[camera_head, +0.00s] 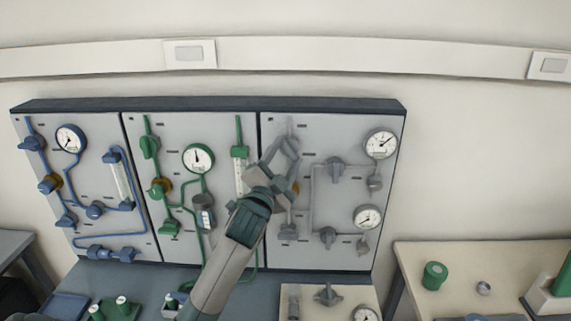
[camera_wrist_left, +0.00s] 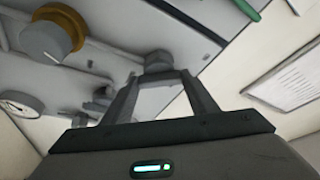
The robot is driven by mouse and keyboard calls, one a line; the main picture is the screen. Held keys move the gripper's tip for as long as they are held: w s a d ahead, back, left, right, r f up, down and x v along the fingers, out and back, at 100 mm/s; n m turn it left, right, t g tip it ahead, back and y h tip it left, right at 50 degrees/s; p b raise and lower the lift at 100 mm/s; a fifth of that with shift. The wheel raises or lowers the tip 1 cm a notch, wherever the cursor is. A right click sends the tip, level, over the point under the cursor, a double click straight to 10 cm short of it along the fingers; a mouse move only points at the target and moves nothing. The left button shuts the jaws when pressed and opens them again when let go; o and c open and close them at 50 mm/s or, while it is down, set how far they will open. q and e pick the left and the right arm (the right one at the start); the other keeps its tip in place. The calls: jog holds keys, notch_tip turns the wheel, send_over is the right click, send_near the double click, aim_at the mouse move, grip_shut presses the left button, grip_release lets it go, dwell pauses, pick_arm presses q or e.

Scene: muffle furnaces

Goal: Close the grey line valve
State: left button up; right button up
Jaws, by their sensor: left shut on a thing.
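The grey line panel (camera_head: 335,150) is the right-hand section of the wall board. Its top grey valve (camera_head: 291,142) sits at the upper left of that section, partly covered by my gripper. My left gripper (camera_head: 280,155) reaches up to this valve from below and is shut on it. In the left wrist view, the valve's grey handle (camera_wrist_left: 158,61) shows between the two fingertips (camera_wrist_left: 158,76). The handle's exact angle is hard to tell. My right gripper is not in view.
A grey knob with a brass collar (camera_wrist_left: 50,36) is close beside the gripper. Grey gauges (camera_head: 380,143) and smaller valves (camera_head: 335,168) are to the right. Green (camera_head: 197,158) and blue (camera_head: 70,138) line parts fill the other sections. A wooden table (camera_head: 455,260) stands at right.

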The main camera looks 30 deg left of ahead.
pick_arm(q)
jog(key=n+y+b, duration=0.1)
jog(key=n, duration=0.2)
jog(key=n+y+b, duration=0.1)
jog(key=n+b, duration=0.1)
jog(key=n, duration=0.1)
jog(key=n+y+b, duration=0.1)
jog(key=n+y, duration=0.1)
jog(key=shift+w+d+f+n, duration=0.1)
jog(key=shift+d+f+n, duration=0.15)
jog(key=shift+n, duration=0.15)
jog(key=n+y+b, duration=0.1)
jog(key=n+y, duration=0.1)
jog(key=n, duration=0.1)
jog(key=shift+r+n+g+y+b, duration=0.15)
jog(key=shift+n+y+b, duration=0.15)
jog(key=shift+n, duration=0.45)
jog(key=shift+n+g+y+b, duration=0.2)
jog(key=shift+n+b, duration=0.15)
jog(key=shift+n, duration=0.4)
jog(key=o, duration=1)
jog(key=shift+o, duration=0.2)
jog(key=shift+w, duration=0.15)
